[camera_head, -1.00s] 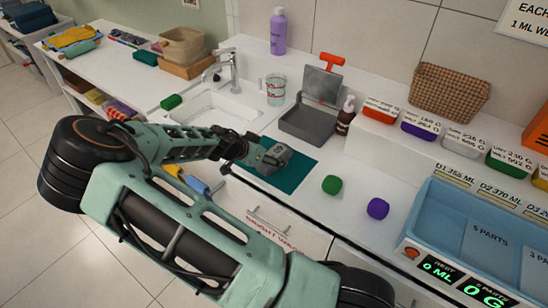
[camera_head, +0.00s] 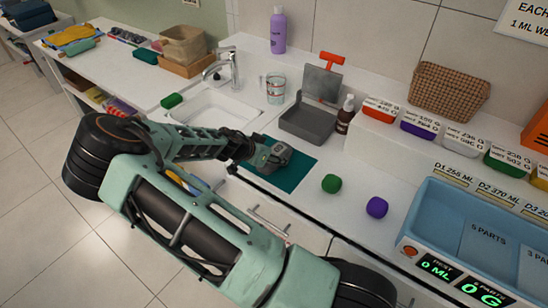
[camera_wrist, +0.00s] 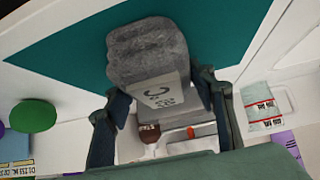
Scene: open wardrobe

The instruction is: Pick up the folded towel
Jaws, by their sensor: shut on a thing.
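The folded towel is a grey, soft-looking block with a pale printed label. In the wrist view the towel (camera_wrist: 150,52) sits between the two dark fingers of my gripper (camera_wrist: 160,98), which is shut on it. In the head view my gripper (camera_head: 264,154) is over the teal mat (camera_head: 291,174) on the white counter, and the towel is mostly hidden by it. The mat also shows behind the towel in the wrist view (camera_wrist: 230,45). I cannot tell whether the towel touches the mat.
A green ball (camera_head: 331,184) and a purple ball (camera_head: 377,208) lie right of the mat. A grey tray (camera_head: 307,125), a brown pump bottle (camera_head: 345,114) and a measuring cup (camera_head: 275,88) stand behind. The sink (camera_head: 212,108) is left, a blue bin (camera_head: 470,225) right.

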